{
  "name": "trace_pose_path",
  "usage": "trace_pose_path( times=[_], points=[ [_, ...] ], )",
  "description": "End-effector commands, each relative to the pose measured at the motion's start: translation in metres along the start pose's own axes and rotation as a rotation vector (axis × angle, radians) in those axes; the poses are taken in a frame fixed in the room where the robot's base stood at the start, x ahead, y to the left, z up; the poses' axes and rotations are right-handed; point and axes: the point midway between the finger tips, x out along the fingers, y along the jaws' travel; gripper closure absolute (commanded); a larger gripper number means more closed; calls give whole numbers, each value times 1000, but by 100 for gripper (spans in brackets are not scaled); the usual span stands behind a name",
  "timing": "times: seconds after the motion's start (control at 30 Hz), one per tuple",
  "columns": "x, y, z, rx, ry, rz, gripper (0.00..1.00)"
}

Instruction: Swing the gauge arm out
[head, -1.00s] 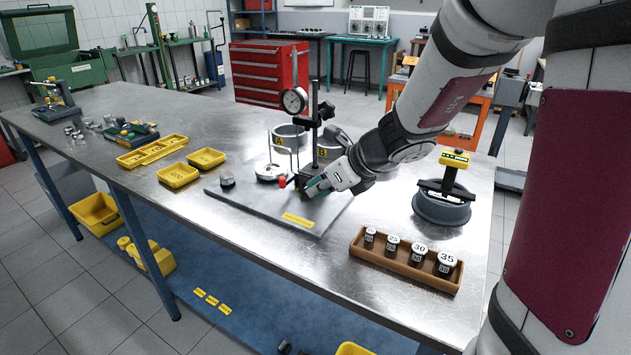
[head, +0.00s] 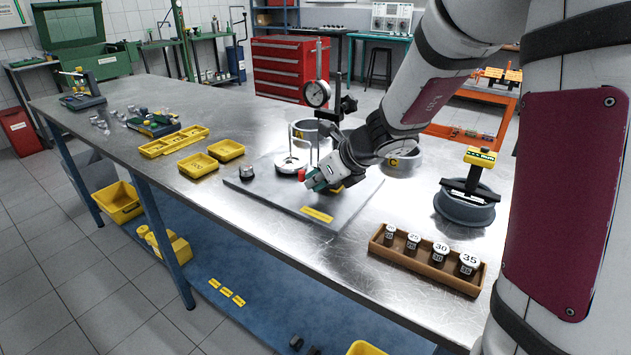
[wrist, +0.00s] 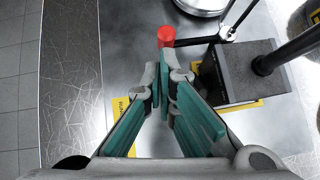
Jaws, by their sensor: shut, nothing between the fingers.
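The gauge stand has a dark upright post (head: 319,60) with a round white dial gauge (head: 317,93), on a grey plate on the bench. A red knob (head: 302,174) sits low by the stand. In the wrist view the red knob (wrist: 166,36) is on the end of a thin dark rod (wrist: 199,41) running right, above a dark block (wrist: 238,72). My gripper (head: 311,181) is shut and empty, low over the plate. In the wrist view its teal fingertips (wrist: 160,60) are just short of the knob; I cannot tell whether they touch it.
The grey plate (head: 270,196) has a yellow label. Grey rings marked with letters stand behind. A wooden rack (head: 425,268) of labelled cylinders and a dark round fixture (head: 463,207) are at right. Yellow trays (head: 198,165) lie left.

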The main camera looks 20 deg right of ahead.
Motion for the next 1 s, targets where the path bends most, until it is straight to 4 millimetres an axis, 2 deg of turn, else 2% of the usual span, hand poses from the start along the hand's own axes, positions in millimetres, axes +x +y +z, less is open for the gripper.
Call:
trace_pose_path(
  times=[0.67, 1.0],
  points=[
    [7, 8, 7, 85, -1, -86, 100],
    [17, 14, 16, 190, -1, -190, 100]
  ],
)
